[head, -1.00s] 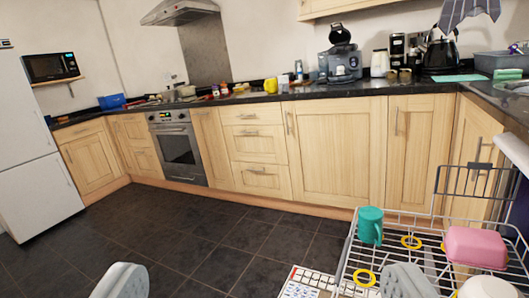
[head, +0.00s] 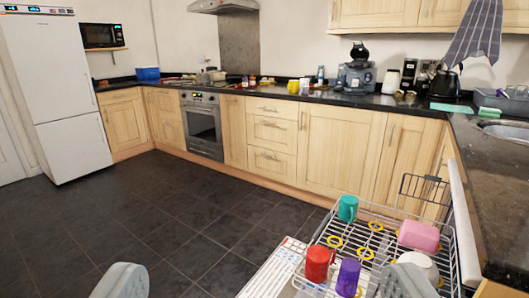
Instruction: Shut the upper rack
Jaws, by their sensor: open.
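The upper rack (head: 388,226) is a white wire dishwasher rack at the lower right, pulled out from under the counter on the right. It holds a teal mug (head: 347,208), a red mug (head: 318,264), a purple cup (head: 348,278), a pink container (head: 419,236) and a white bowl (head: 420,263). Yellow rings sit among its wires. My gripper (head: 262,285) shows as two grey fingertips at the bottom edge, wide apart and empty. The right fingertip overlaps the rack's near part in the picture; I cannot tell whether it touches.
A printed white panel (head: 272,270) lies left of the rack, low down. The dark tiled floor (head: 170,232) is free to the left. Wooden cabinets (head: 340,150) stand behind, and the dark counter (head: 500,200) edges the right side.

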